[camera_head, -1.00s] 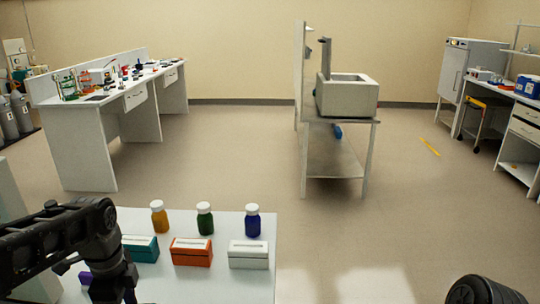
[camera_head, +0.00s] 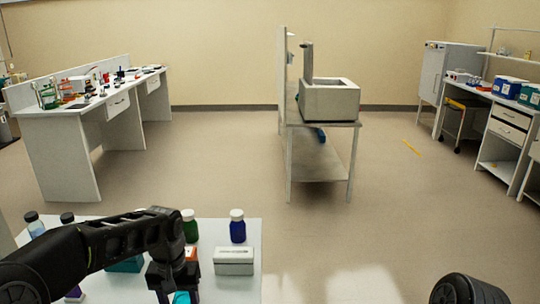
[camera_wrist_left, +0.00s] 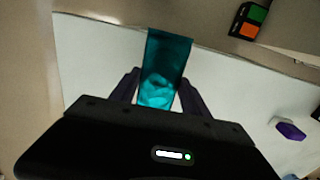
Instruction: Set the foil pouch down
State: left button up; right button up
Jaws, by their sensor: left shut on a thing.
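The foil pouch is teal and shiny, and it shows in the left wrist view (camera_wrist_left: 166,62) between the two fingers. My left gripper (camera_wrist_left: 160,90) is shut on it. In the head view the left gripper (camera_head: 174,284) is over the front part of the white table (camera_head: 243,281), with a bit of the teal pouch (camera_head: 182,298) below it at the bottom edge. I cannot tell whether the pouch touches the table. My right gripper is not in view.
A white box (camera_head: 233,262), a blue bottle (camera_head: 237,229) and a green bottle (camera_head: 190,229) stand on the table. My left arm partly hides other boxes and bottles. A purple item (camera_wrist_left: 290,129) lies on the white surface in the wrist view. Bare tabletop surrounds the pouch.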

pick_arm(q)
jog(key=shift+s+d+f, duration=0.2)
jog(key=shift+d+f, duration=0.45)
jog(key=shift+d, duration=0.15)
